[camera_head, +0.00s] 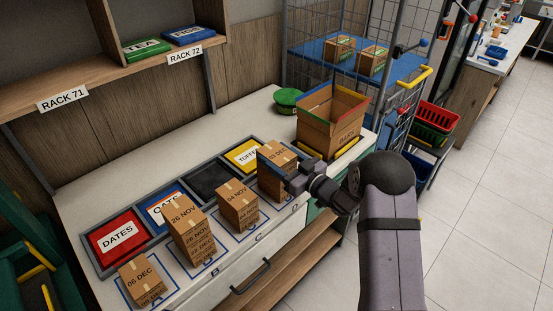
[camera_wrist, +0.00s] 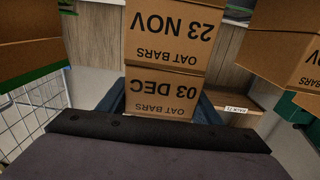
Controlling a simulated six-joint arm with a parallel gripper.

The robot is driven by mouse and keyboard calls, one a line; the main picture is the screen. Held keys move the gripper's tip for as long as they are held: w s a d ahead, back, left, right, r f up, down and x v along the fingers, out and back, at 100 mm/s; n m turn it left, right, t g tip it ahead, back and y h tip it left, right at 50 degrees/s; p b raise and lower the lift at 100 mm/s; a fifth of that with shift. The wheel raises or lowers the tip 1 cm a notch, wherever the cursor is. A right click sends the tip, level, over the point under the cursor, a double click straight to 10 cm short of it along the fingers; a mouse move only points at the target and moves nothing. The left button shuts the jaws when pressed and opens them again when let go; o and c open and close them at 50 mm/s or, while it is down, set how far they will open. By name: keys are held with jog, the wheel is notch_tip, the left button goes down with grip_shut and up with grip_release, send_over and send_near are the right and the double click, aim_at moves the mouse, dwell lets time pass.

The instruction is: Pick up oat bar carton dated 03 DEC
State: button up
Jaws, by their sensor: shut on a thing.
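The oat bar carton dated 03 DEC (camera_head: 278,152) is a brown box at the right end of the counter row. In the wrist view the 03 DEC carton (camera_wrist: 160,92) appears upside down, directly against a carton dated 23 NOV (camera_wrist: 175,32). My gripper (camera_head: 284,168) reaches in from the right and is shut on the 03 DEC carton. In the wrist view the dark blue fingers of my gripper (camera_wrist: 158,105) lie on both sides of it. Whether the two cartons still touch or have a thin gap, I cannot tell.
Carton stacks topped 04 NOV (camera_head: 236,194), 26 NOV (camera_head: 184,215) and 06 DEC (camera_head: 136,271) stand to the left. Behind them are coloured label panels, DATES (camera_head: 117,241) among them. A large open box (camera_head: 326,125) stands close behind my gripper, beside a wire cage cart (camera_head: 412,98).

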aim_at(277, 152)
jog(key=shift+r, duration=0.15)
jog(key=shift+r+b, duration=1.35)
jog(key=shift+r, duration=3.6)
